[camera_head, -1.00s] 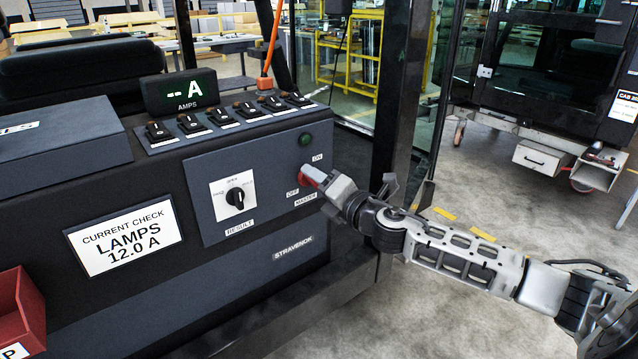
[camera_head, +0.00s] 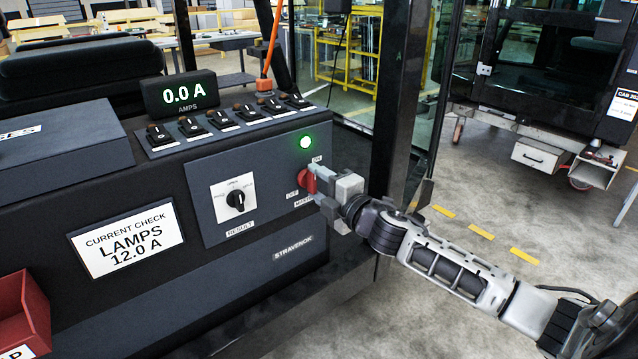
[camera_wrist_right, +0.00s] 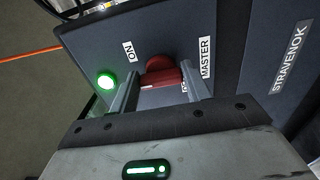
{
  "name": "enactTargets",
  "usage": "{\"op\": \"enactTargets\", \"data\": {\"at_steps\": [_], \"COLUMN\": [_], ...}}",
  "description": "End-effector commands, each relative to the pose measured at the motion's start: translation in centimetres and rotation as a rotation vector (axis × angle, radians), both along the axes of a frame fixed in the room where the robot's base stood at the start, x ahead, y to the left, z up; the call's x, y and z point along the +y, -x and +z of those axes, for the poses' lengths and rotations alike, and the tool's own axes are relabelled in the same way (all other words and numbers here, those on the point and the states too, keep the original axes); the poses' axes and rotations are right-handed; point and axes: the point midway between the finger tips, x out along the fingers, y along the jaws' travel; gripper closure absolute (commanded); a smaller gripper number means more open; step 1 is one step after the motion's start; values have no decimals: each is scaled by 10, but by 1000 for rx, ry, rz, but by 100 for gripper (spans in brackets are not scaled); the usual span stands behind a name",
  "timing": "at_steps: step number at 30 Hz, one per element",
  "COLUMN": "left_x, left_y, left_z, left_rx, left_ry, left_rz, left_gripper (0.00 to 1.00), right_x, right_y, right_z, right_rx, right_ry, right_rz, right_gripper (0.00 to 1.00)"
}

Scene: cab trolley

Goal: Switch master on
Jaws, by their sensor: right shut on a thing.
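The red master switch (camera_head: 306,181) sits on the right part of the grey panel, between its ON and OFF labels. Its red handle (camera_wrist_right: 161,75) also shows in the right wrist view, between my two fingers. My right gripper (camera_head: 318,184) is shut on this handle. The round lamp (camera_head: 305,142) above the switch glows green, and it also glows in the wrist view (camera_wrist_right: 106,81). The amps display (camera_head: 180,94) reads 0.0 A in green. My left gripper is not in view.
A row of toggle switches (camera_head: 221,120) runs along the console top. A RESULT knob (camera_head: 236,199) sits left of the master switch. A red bin (camera_head: 22,318) stands at the lower left. A dark cab post (camera_head: 402,100) rises behind my right arm.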

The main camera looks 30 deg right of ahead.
Motion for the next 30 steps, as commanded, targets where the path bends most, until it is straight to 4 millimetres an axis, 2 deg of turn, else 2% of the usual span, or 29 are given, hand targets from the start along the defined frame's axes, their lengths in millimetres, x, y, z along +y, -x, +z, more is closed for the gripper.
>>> {"op": "enactTargets", "data": {"at_steps": [12, 13, 15, 25, 30], "left_x": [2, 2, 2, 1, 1], "left_y": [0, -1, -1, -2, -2], "left_z": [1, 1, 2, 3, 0], "left_rx": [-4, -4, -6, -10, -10], "left_ry": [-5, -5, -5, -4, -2], "left_rz": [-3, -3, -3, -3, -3], "left_gripper": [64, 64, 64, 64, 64], "right_x": [-1, -1, 0, 0, -1], "right_y": [0, 0, 0, 3, 21], "right_z": [0, 0, 0, -1, -3], "right_rx": [1, 1, 1, 2, 5], "right_ry": [-15, -15, -14, -11, -11], "right_rz": [-2, -2, -2, -1, 0], "right_gripper": [75, 44, 31, 31, 31]}}
